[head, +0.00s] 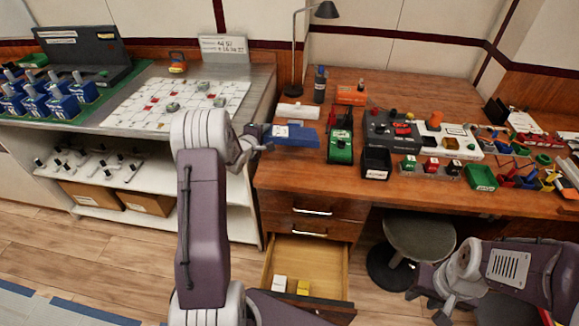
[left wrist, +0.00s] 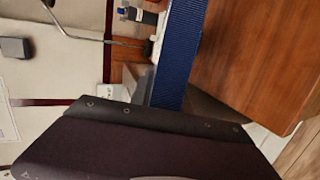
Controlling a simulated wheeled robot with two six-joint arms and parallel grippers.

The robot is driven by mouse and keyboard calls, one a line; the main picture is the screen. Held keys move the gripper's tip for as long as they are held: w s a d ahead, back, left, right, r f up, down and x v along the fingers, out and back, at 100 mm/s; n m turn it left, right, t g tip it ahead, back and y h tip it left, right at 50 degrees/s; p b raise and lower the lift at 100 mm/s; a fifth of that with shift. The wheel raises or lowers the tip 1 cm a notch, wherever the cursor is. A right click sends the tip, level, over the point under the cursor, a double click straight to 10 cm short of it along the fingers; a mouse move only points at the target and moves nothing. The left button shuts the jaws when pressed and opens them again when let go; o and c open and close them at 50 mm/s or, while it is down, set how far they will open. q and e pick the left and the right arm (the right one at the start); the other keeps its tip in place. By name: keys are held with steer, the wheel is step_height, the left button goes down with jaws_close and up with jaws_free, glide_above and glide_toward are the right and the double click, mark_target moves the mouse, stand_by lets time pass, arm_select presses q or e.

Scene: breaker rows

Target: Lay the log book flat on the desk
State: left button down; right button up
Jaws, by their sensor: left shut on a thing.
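The blue log book (head: 302,136) has a small white label and is at the left end of the wooden desk (head: 345,82). My left gripper (head: 264,138) is shut on its left edge, reaching in from the left side of the desk. In the left wrist view the book (left wrist: 181,52) shows as a narrow blue band beside the brown desk (left wrist: 245,60). I cannot tell whether its underside touches the desk. My right gripper (head: 428,306) is low at the bottom right, away from the desk top, with its fingers apart and nothing between them.
A white block (head: 297,111) lies behind the book, near a lamp (head: 297,60) and a dark bottle (head: 320,85). A green-and-black device (head: 341,138) stands close at the book's right. An open drawer (head: 325,262) juts out below. A stool (head: 420,240) stands in front.

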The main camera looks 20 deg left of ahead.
arm_select(q)
step_height(320, 180, down, 9)
steer(key=b, duration=0.8)
steer(key=shift+f, duration=0.25)
steer(key=shift+r, duration=0.1)
steer(key=c, duration=1.4)
jaws_free()
